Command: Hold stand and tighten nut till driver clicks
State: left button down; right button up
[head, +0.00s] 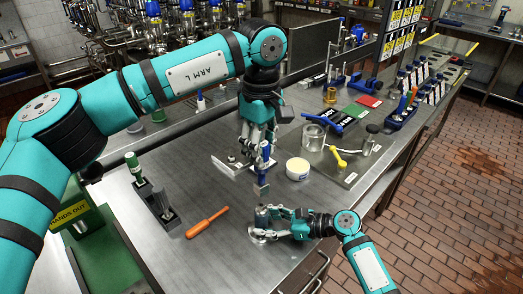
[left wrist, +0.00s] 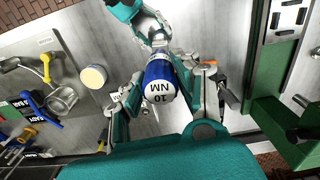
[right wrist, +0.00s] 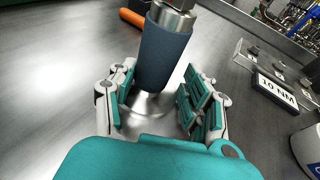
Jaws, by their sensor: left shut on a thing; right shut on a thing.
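A blue driver (head: 265,151) stands upright in my left gripper (head: 261,138), which is shut around it. Its cap reads "10 NM" in the left wrist view (left wrist: 160,88). The driver's lower end points down at the top of the stand (head: 262,213). The stand has a dark blue sleeve in the right wrist view (right wrist: 163,52) and a round metal base on the bench. My right gripper (head: 277,217) is shut on the stand from the right, low down. The nut is hidden or too small to make out, and I cannot tell whether the driver touches it.
An orange-handled tool (head: 207,222) lies left of the stand. A white tub (head: 298,168) and a fitting with a yellow handle (head: 339,158) are to the right. A metal rack labelled 10 NM (right wrist: 262,75) stands behind.

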jog(key=o, duration=1)
jog(key=shift+c, duration=0.2)
jog(key=v, duration=1.2)
